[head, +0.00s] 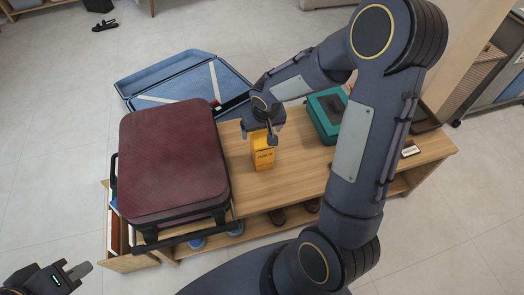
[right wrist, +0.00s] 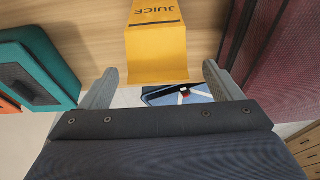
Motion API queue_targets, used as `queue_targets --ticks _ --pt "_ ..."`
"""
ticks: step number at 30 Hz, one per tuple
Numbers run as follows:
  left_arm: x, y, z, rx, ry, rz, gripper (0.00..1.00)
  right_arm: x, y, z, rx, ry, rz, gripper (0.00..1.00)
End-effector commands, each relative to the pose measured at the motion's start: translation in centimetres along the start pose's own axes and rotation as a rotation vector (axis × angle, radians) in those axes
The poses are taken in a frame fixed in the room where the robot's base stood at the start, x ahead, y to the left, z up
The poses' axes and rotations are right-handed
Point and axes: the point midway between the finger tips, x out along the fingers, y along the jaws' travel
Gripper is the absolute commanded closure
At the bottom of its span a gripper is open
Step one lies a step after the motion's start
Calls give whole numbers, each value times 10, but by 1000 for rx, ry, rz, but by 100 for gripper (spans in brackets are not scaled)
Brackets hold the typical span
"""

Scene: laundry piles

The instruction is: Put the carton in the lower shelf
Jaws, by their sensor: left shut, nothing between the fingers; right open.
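The yellow juice carton (head: 263,153) stands upright on the wooden tabletop, right of the red suitcase. My right gripper (head: 259,135) is open at the carton's top, pointing down. In the right wrist view the carton (right wrist: 156,42) shows between and just beyond the open fingers (right wrist: 161,78); I cannot tell whether they touch it. The lower shelf (head: 262,228) lies under the tabletop and shows only as a strip along the front. My left gripper (head: 72,272) is shut and empty at the lower left, away from the furniture.
The dark red suitcase (head: 172,160) covers the tabletop's left part. A green case (head: 325,117) stands behind my right arm. Dark shoes (head: 277,216) and blue-white items (head: 197,242) sit on the lower shelf. An open blue suitcase (head: 180,80) lies behind.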

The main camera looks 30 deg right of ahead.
Motion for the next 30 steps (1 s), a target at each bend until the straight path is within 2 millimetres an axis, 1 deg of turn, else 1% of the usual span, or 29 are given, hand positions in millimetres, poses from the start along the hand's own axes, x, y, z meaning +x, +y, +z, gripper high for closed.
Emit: queue_targets --ticks 1,3,6,14,17,30 --pt "4 -2 2 0 0 0 100 12 2 1 2 -4 0 15" --pt "6 -3 3 0 0 0 100 22 2 1 0 -4 1 15" --pt "8 -4 4 0 0 0 100 30 2 0 0 -2 -1 15" --pt "7 -3 4 0 0 0 100 32 2 0 0 0 -1 15" --pt "7 -3 4 0 0 0 100 32 2 0 0 0 -1 25" --pt "7 -3 4 0 0 0 100 32 2 0 0 -1 -1 83"
